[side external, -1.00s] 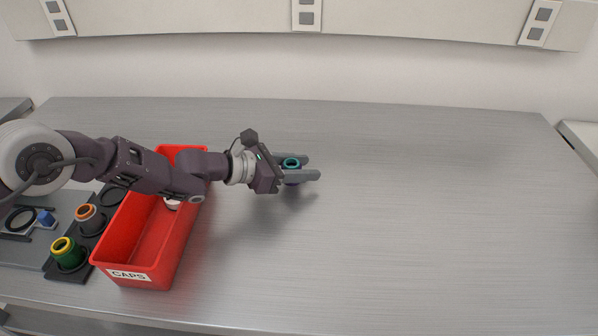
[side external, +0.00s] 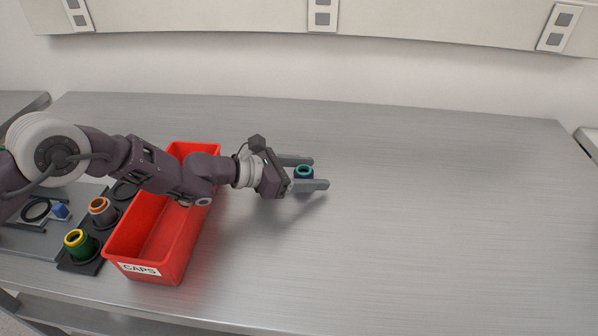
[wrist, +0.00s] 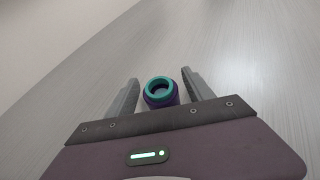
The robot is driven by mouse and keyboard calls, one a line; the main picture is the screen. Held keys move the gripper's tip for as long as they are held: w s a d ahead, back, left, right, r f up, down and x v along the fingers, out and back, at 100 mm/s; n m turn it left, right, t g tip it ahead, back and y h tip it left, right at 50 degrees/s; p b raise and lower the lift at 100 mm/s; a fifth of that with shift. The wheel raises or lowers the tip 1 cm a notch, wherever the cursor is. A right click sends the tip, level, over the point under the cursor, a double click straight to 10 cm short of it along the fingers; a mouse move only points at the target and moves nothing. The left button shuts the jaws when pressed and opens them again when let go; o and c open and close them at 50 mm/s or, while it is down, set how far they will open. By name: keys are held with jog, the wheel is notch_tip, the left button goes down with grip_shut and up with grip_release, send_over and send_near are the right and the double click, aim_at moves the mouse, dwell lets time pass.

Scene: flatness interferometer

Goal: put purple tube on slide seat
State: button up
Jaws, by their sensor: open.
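The purple tube (side external: 303,173), with a teal rim, is on the bench right of the red box and looks upright. My gripper (side external: 318,173) is open, with one finger on either side of the tube. In the wrist view, the tube (wrist: 160,93) sits between the spread fingers (wrist: 160,77), with a visible gap at each side. The near finger hides its lower part in the side view. A grey plate (side external: 28,240) with a black ring and a blue block lies at the far left. I cannot tell whether this is the slide seat.
A red box (side external: 178,268) labelled CAPS stands under my arm. Left of it, a black rack (side external: 82,266) holds a green tube with a yellow rim (side external: 78,244) and a grey tube with an orange rim (side external: 101,212). The bench right of my gripper is clear.

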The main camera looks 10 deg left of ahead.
aim_at(296, 172)
jog(key=v, duration=0.6)
jog(key=shift+a, duration=0.1)
jog(key=shift+r, duration=0.15)
jog(key=s+a+r+m+g, duration=0.25)
jog(key=s+r+m, duration=0.45)
jog(key=r, duration=0.5)
jog(key=s+a+r+m+g, duration=0.25)
jog(key=s+r+m, duration=0.4)
jog(key=r, duration=0.45)
jog(key=s+a+m+t+y, duration=0.1)
jog(key=s+a+m+y, duration=0.5)
jog(key=s+a, duration=0.9)
jog(key=s+r+m, duration=0.1)
jog(key=s+m, duration=0.1)
jog(key=s, duration=0.1)
jog(key=shift+a+t, duration=0.4)
jog(key=shift+o, duration=0.3)
jog(key=s+a+f+m+t+y, duration=0.2)
jog(key=s+a+f+y, duration=0.2)
jog(key=s+a, duration=0.3)
jog(key=a+y, duration=0.1)
jog(key=a, duration=0.3)
jog(key=shift+s+a+y, duration=0.3)
jog(key=shift+m, duration=0.25)
